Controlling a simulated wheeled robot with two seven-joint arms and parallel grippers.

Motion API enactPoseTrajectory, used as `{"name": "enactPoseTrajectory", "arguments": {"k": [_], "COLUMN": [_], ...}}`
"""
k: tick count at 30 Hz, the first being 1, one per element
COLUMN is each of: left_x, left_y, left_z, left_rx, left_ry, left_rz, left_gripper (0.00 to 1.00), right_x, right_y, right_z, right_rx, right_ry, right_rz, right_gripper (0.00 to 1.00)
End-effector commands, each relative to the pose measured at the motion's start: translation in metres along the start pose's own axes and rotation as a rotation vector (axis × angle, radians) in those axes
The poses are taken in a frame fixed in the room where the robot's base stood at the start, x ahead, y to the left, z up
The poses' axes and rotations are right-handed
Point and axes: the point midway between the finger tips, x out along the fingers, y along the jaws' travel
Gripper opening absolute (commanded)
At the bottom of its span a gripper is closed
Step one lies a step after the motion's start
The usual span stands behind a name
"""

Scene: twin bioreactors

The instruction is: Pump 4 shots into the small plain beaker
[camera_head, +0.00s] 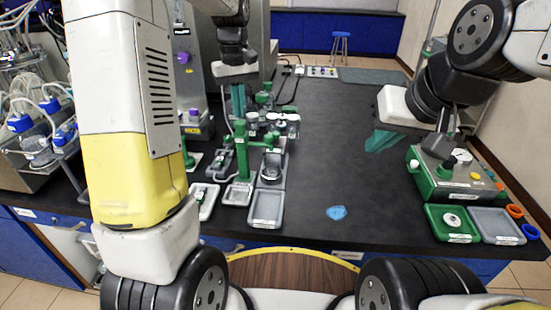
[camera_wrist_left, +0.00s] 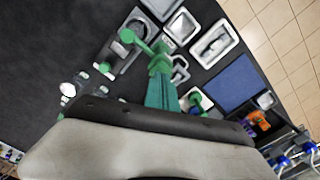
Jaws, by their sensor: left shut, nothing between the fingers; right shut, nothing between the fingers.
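A green pump stand (camera_head: 243,155) with a side arm reaching right rises from a small grey tray. A small greyish vessel (camera_head: 271,172) stands below the arm's end, above a larger grey tray (camera_head: 267,206); whether it is the plain beaker is unclear. My left gripper (camera_head: 239,112) points down, its green fingers shut and empty, just over the pump stand. In the left wrist view its fingers (camera_wrist_left: 161,92) line up with the green pump top (camera_wrist_left: 160,62); contact cannot be told. My right gripper (camera_head: 381,141) is shut and empty above the right part of the bench.
Several vessels with white tops (camera_head: 285,120) stand behind the pump. Small trays (camera_head: 203,200) lie to its left. A blue patch (camera_head: 337,213) lies on the mostly clear middle bench.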

Motion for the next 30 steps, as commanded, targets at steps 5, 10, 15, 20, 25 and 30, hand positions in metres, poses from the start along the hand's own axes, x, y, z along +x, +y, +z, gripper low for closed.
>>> {"name": "enactPoseTrajectory", "arguments": {"k": [5,10,15,20,25,30], "left_x": [0.0,0.0,-0.011,-0.027,-0.044,-0.057], "left_y": [0.0,0.0,0.0,0.0,0.0,0.0], "left_z": [0.0,0.0,-0.001,-0.001,-0.001,-0.001], "left_rx": [0.0,0.0,0.0,0.0,0.0,0.0], "left_ry": [0.0,0.001,0.003,0.003,0.002,0.002], "left_rz": [0.0,0.0,0.002,0.002,0.002,0.001], "left_gripper": [0.0,0.0,0.0,0.0,0.0,0.0], "right_x": [0.0,0.0,0.0,0.0,0.0,0.0], "right_y": [0.0,0.0,0.0,0.0,0.0,0.0], "right_z": [0.0,0.0,0.0,0.0,0.0,0.0], "right_rx": [0.0,0.0,0.0,0.0,0.0,0.0], "right_ry": [0.0,0.0,0.0,0.0,0.0,0.0], "right_rz": [0.0,0.0,0.0,0.0,0.0,0.0], "right_gripper": [0.0,0.0,0.0,0.0,0.0,0.0]}}
